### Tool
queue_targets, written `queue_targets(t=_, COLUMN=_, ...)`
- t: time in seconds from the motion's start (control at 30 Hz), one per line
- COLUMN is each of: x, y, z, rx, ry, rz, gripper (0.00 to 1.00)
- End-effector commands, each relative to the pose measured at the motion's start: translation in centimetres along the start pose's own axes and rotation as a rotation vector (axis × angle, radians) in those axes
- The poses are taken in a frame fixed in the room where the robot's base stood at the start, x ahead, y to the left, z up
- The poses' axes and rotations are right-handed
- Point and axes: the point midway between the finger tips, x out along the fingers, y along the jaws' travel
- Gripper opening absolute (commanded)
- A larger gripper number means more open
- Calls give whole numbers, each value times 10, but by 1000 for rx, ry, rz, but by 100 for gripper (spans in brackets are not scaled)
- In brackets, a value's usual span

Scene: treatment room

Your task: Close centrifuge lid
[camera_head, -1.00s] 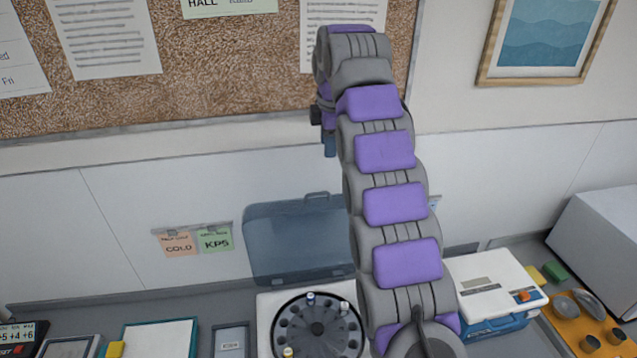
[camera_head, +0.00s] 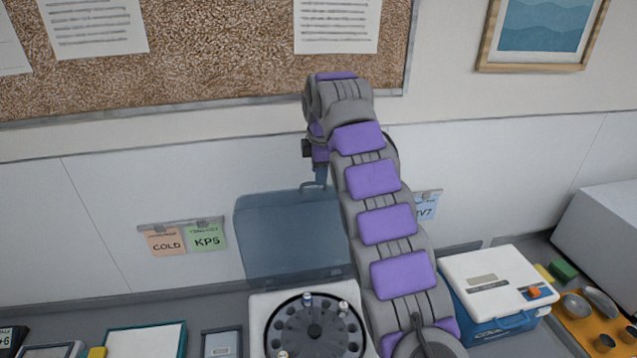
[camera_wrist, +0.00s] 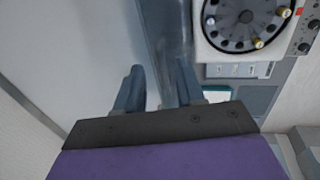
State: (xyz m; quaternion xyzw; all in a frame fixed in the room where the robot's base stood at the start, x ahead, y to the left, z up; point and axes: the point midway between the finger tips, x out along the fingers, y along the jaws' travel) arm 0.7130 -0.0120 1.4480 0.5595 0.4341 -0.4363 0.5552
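The centrifuge (camera_head: 256,335) stands on the counter with its round dark rotor (camera_head: 315,331) exposed; it also shows at the upper right of the wrist view (camera_wrist: 212,42). Its translucent blue-grey lid (camera_head: 285,235) stands upright and open behind the rotor, near the wall. My gripper (camera_head: 321,178) is at the lid's top edge, around where its handle was visible; the arm hides the lid's right part. In the wrist view my gripper (camera_wrist: 158,82) has its two fingers apart, with the lid (camera_wrist: 168,30) seen beyond them. I cannot tell whether they touch it.
A blue-and-white box (camera_head: 490,285) stands right of the centrifuge, beside an orange tray (camera_head: 575,330) with small metal dishes. A framed device (camera_head: 221,343) and a teal-edged board (camera_head: 145,339) lie left. The wall and corkboard (camera_head: 200,60) are close behind.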

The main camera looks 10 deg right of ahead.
Motion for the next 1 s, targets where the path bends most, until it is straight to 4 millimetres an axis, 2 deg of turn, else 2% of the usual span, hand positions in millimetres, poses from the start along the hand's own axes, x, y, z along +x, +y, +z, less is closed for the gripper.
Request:
queue_targets(t=0.3, x=20, y=0, z=-1, rx=-2, ry=0, rz=-2, gripper=38)
queue_targets(t=0.67, x=22, y=0, z=0, rx=-1, ry=1, rz=0, gripper=38)
queue_targets(t=1.0, x=22, y=0, z=-1, rx=-2, ry=0, rz=1, gripper=7)
